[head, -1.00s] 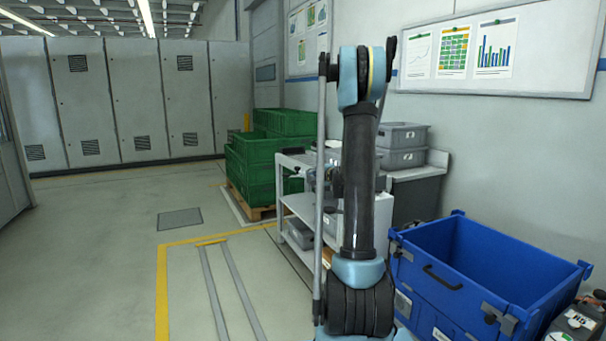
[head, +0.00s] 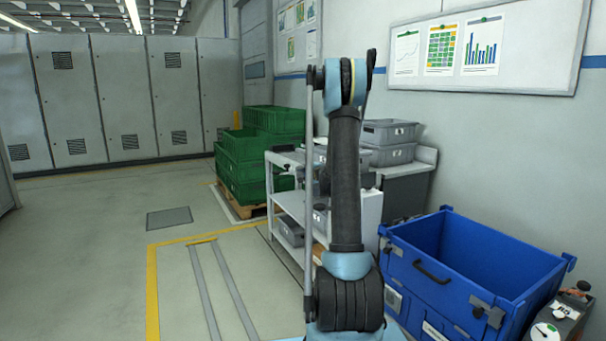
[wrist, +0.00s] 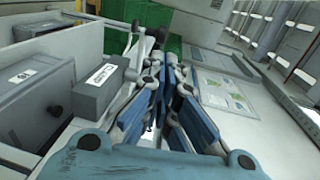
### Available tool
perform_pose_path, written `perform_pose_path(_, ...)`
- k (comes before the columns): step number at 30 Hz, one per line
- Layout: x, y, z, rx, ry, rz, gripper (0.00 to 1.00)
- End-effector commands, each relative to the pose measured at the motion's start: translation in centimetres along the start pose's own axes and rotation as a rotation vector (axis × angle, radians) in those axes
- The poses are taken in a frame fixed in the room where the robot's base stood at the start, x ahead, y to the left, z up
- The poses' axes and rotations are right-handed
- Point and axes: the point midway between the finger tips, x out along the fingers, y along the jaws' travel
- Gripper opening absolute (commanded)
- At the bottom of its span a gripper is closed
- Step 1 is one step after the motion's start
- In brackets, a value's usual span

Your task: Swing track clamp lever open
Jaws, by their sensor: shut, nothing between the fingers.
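My gripper (wrist: 168,72) is in the middle of the wrist view. Its blue-padded fingers converge toward their tips and are shut, with nothing seen between them. In the head view my arm stands upright in front of the cart and hides most of the gripper. I cannot make out the track clamp lever for certain in either view. Two pale floor tracks (head: 222,290) run inside the yellow floor line in the head view. No clamp shows clearly on their visible stretch.
A white shelf cart (head: 284,198) holding grey bins stands behind my arm. A blue crate (head: 430,305) is at right, next to a device with a dial (head: 545,333). Green crates (head: 240,187) sit on a pallet behind. The floor at left is clear.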

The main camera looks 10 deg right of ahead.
Motion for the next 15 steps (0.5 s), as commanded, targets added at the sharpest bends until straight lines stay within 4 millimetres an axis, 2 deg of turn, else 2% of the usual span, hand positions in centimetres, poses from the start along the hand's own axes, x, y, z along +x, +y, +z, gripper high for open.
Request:
perform_pose_path(1,1.1,0.0,0.1,-0.001,-0.002,0.0,0.0)
perform_pose_path(9,5.8,0.0,0.1,0.0,-0.002,0.001,0.0)
perform_pose_path(15,8.5,0.0,0.0,0.0,-0.001,0.0,0.0)
